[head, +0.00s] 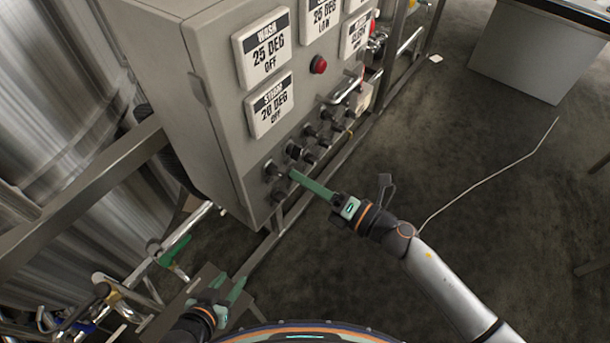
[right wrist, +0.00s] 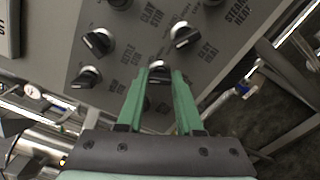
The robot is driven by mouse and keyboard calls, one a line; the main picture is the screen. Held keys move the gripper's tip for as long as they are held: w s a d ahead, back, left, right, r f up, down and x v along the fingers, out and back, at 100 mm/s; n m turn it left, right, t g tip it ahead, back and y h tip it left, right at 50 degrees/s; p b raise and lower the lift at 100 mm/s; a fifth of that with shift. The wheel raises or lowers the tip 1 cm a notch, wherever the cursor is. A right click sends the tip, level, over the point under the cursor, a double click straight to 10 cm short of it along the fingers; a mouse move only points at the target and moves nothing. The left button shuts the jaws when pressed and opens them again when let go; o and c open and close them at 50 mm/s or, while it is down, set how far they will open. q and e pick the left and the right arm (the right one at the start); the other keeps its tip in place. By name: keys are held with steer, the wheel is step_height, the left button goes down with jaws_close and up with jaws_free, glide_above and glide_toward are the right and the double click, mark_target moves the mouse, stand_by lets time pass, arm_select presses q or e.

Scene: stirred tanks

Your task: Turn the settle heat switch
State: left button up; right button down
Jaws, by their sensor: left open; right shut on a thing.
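The grey control box (head: 215,120) carries several black switch knobs on its lower front. My right gripper (head: 294,175) reaches the lowest part of this knob group. In the right wrist view its green fingers (right wrist: 160,88) close around the sides of one dark knob (right wrist: 160,73), which is partly hidden between them. Its label is not readable, so I cannot confirm from it that this is the settle heat switch. Neighbouring knobs (right wrist: 99,42) sit beside printed stir and heat labels. My left gripper (head: 236,292) is open and empty, low in the head view, away from the box.
White display plates, one reading wash 25 DEG OFF (head: 264,48), sit above the knobs with a red button (head: 318,64). A metal handle (head: 343,88) juts out nearby. Steel tanks (head: 40,150), frame bars and pipes crowd the left. The floor right of the box is mostly open.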

steer(key=shift+m, duration=0.5)
steer(key=c, duration=0.6)
jaws_free()
steer(key=shift+o, duration=0.2)
steer(key=b+v, duration=0.2)
steer(key=v, duration=1)
steer(key=shift+d, duration=0.25)
steer(key=shift+s, duration=0.1)
